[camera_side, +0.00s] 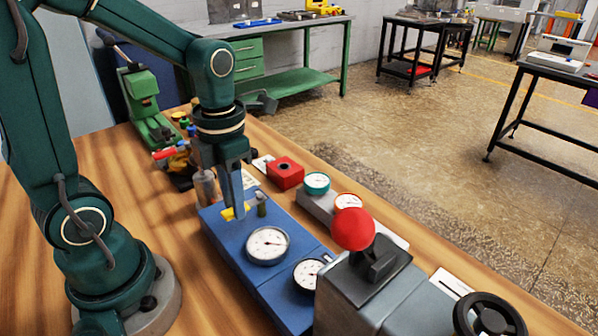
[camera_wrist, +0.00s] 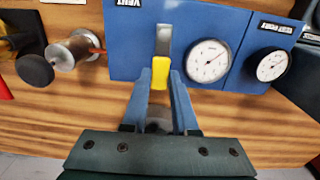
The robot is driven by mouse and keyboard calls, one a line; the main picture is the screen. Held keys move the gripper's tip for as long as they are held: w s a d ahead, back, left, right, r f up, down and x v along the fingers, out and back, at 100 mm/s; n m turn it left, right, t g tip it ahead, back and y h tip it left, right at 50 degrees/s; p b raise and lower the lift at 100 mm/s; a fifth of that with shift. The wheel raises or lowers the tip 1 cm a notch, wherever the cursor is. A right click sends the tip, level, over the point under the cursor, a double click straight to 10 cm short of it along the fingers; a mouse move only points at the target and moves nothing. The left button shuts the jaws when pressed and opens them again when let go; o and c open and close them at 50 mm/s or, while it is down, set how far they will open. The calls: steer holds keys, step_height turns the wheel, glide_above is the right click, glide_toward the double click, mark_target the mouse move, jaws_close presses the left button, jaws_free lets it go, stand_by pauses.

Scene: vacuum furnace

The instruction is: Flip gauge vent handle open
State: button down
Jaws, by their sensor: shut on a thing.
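The vent handle is a grey lever (camera_wrist: 163,40) with a yellow grip (camera_wrist: 160,73), on a blue gauge panel (camera_wrist: 225,20) beside an upside-down VENT label (camera_wrist: 128,3). In the wrist view the lever runs up the picture, its yellow end toward me. My gripper (camera_wrist: 161,82) is shut on the yellow grip, one finger on each side. In the side view my gripper (camera_side: 235,208) points down at the blue panel (camera_side: 225,238), with yellow (camera_side: 228,214) showing around the fingertips. The fingers hide part of the handle there.
Two dial gauges (camera_side: 267,245) (camera_side: 309,273) sit on the panel close to the handle. A grey box with a red ball knob (camera_side: 352,229) and a black handwheel (camera_side: 489,316) stand at front right. A red box (camera_side: 285,173) lies behind. A metal cylinder (camera_wrist: 75,51) is left of the panel.

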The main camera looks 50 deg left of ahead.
steer(key=c, duration=0.7)
jaws_free()
steer(key=shift+r, duration=0.1)
steer(key=shift+r, duration=2.5)
